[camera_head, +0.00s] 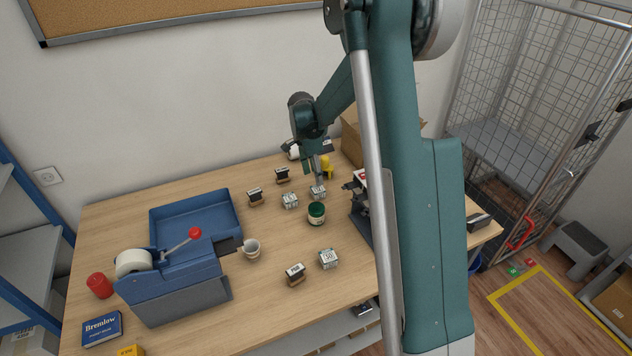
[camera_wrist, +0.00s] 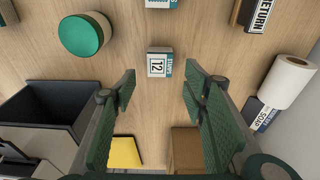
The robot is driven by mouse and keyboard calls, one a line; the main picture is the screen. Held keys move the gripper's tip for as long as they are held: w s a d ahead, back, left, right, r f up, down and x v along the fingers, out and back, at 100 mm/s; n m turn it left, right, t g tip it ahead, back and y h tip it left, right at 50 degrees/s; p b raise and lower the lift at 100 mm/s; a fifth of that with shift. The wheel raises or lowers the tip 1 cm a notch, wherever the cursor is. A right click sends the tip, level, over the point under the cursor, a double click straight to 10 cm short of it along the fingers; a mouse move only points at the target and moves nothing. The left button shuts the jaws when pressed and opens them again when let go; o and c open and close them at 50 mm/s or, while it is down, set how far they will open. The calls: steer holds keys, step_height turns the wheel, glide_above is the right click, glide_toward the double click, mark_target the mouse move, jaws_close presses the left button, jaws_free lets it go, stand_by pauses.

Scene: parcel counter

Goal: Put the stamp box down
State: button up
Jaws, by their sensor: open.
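A small white stamp box (camera_wrist: 158,63) marked 12 stands on the wooden counter in the wrist view, with a blue-green edge. In the head view the stamp box (camera_head: 318,192) sits just below my gripper (camera_head: 314,173). In the wrist view my gripper (camera_wrist: 160,72) is open, with its two green pads spread wide and nothing held between them. The stamp box shows in the gap between the fingertips, apart from both pads. Similar stamp boxes stand to its left (camera_head: 290,201) and nearer the front (camera_head: 328,258) in the head view.
A green-lidded jar (camera_head: 317,213) stands close in front of the stamp box. Rubber stamps (camera_head: 255,197), a cup (camera_head: 251,249), a blue tray (camera_head: 196,222) and a tape dispenser (camera_head: 175,284) are to the left. A yellow object (camera_wrist: 125,153) and a cardboard box (camera_wrist: 187,150) are near my gripper.

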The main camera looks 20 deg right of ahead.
steer(key=shift+a+r, duration=0.15)
steer(key=shift+r, duration=0.7)
steer(key=shift+a+r, duration=0.1)
steer(key=shift+r, duration=0.7)
steer(key=s+a+r+n+t, duration=0.2)
steer(key=s+a+r+n, duration=0.25)
steer(key=s+r, duration=0.45)
steer(key=s+a+r+n+t, duration=0.1)
steer(key=s+a+r+n, duration=0.35)
steer(key=s+r, duration=0.45)
steer(key=s+a+n+t+y, duration=0.1)
steer(key=s+a+n+t, duration=0.1)
steer(key=s, duration=0.9)
steer(key=s+a+r+n+t, duration=0.1)
steer(key=s+a+n, duration=0.4)
steer(key=s, duration=0.6)
steer(key=shift+n+t+y, duration=0.4)
steer(key=shift+n+t, duration=0.2)
steer(key=shift+n, duration=0.4)
